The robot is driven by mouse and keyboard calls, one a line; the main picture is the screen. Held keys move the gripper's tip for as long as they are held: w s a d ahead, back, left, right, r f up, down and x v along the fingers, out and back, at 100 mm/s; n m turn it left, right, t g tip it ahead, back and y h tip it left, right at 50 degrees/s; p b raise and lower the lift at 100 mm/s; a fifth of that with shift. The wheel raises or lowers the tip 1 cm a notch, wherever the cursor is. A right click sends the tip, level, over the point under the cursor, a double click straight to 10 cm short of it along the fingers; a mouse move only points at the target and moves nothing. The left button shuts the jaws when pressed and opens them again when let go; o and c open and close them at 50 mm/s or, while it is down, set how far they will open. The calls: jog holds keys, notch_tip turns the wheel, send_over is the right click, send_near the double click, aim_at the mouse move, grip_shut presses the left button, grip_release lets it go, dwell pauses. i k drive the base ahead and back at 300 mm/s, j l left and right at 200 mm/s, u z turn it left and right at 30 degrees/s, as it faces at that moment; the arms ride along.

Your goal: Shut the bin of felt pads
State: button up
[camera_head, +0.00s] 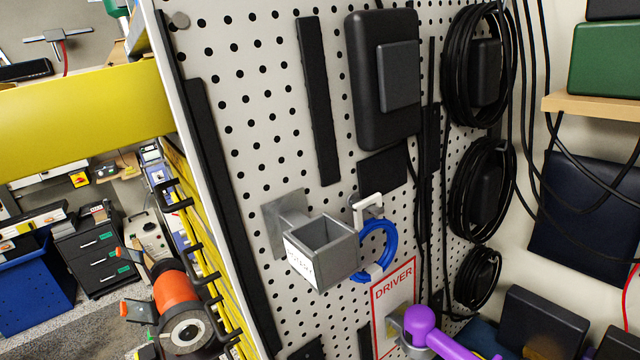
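No bin that I can tell holds felt pads shows in this view. A small open-topped grey box (334,263) is fixed to the pegboard, with a white label that I cannot read fully. I see no pads inside it. At the far lower left are a dark drawer cabinet (92,248) and a blue bin (28,290); their contents cannot be made out. I see no gripper fingers that I can tell as mine.
A white pegboard (262,110) fills the middle, with black cable coils (478,65), a blue coil (375,252) and a purple-handled tool (425,325). A yellow beam (85,105) crosses the left. An orange-and-black device (178,300) stands out at lower left.

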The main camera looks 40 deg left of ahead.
aim_at(49, 125)
jog(key=u, duration=1.85)
